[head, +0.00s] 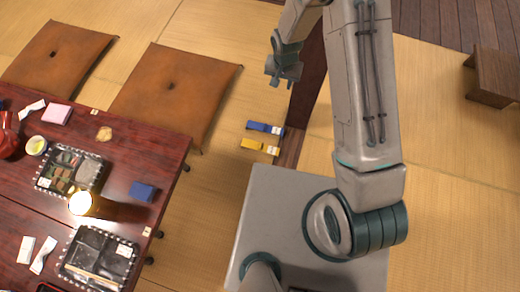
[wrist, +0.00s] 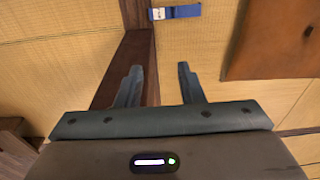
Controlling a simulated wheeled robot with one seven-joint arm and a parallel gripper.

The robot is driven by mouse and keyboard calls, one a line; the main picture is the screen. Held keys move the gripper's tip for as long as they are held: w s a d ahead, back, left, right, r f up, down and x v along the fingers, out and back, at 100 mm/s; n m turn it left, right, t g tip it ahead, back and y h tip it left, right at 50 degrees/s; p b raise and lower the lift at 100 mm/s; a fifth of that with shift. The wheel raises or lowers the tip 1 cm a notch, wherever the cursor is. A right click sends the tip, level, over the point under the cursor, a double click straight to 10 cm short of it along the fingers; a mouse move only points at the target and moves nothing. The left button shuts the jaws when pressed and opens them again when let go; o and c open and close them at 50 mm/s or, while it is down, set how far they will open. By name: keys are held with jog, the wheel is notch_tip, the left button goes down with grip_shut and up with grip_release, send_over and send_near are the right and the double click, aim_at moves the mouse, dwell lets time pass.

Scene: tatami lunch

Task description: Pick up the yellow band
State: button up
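The yellow band (head: 259,146) lies flat on the tatami in the head view, with a pale tag at its right end. It sits just in front of a blue band (head: 265,128), beside the foot of a dark wooden post. My gripper (head: 284,76) is raised in the air above and beyond the bands in the head view. In the wrist view my gripper (wrist: 158,82) has its two fingers apart with nothing between them. The blue band (wrist: 177,12) shows at the top of the wrist view. The yellow band is not visible there.
The dark post (head: 305,90) stands right of the bands. A low red-brown table (head: 120,190) with lunch trays is at the left. Brown cushions (head: 175,90) lie behind it. A wooden stool (head: 495,78) is at the far right. Tatami around the bands' left is clear.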

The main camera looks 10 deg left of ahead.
jog(key=s+a+f+b, duration=0.2)
jog(key=a+f+b, duration=0.1)
jog(key=f, duration=1)
jog(key=b, duration=0.6)
send_over(260, 146)
jog(key=shift+g, duration=0.4)
notch_tip(260, 146, down, 23)
jog(key=shift+d+f, duration=0.1)
jog(key=shift+f, duration=0.1)
jog(key=shift+w+f+b, duration=0.15)
jog(key=shift+f+b, duration=1.4)
jog(key=shift+f, duration=1.35)
jog(key=shift+c, duration=0.3)
jog(key=shift+r, duration=0.1)
grip_shut()
